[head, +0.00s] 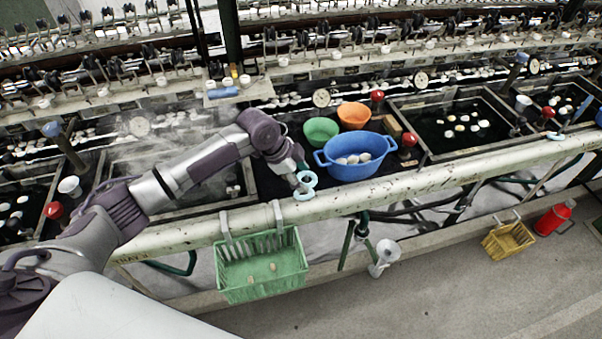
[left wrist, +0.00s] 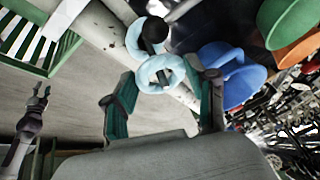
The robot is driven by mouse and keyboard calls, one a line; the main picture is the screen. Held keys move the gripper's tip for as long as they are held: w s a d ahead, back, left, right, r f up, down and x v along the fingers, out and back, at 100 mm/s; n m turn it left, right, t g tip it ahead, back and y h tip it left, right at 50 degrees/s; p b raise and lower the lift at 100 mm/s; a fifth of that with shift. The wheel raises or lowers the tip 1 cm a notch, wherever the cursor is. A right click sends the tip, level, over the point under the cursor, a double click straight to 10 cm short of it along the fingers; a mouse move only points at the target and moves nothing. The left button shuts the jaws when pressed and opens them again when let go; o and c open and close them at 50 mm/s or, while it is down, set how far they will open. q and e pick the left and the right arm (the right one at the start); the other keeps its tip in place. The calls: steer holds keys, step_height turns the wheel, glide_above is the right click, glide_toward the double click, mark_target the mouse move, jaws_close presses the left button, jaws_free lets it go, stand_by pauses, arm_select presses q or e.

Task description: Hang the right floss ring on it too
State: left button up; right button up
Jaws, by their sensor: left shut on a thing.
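My left gripper (head: 298,178) is shut on a pale blue floss ring (head: 308,178) over the front rail beside the blue basin. The held ring also shows between the fingers in the left wrist view (left wrist: 160,85). A second pale blue ring (left wrist: 133,38) lies just beyond it, around a black knob-like end (left wrist: 154,30). In the head view this second ring (head: 304,196) shows just below the held one, at the rail. The two rings look very close; I cannot tell whether they touch. My right gripper (left wrist: 40,97) seems to show small in the left wrist view, its fingers unclear.
The blue basin (head: 352,170) with pale cocoons stands right of the gripper, with green (head: 320,131) and orange (head: 354,115) bowls behind. A green basket (head: 262,285) hangs from the rail (head: 420,173) below left. The floor in front is mostly clear.

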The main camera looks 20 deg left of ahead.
arm_select(q)
steer(key=shift+f, duration=0.35)
steer(key=o, duration=0.8)
steer(key=shift+o, duration=0.2)
steer(key=v, duration=1.2)
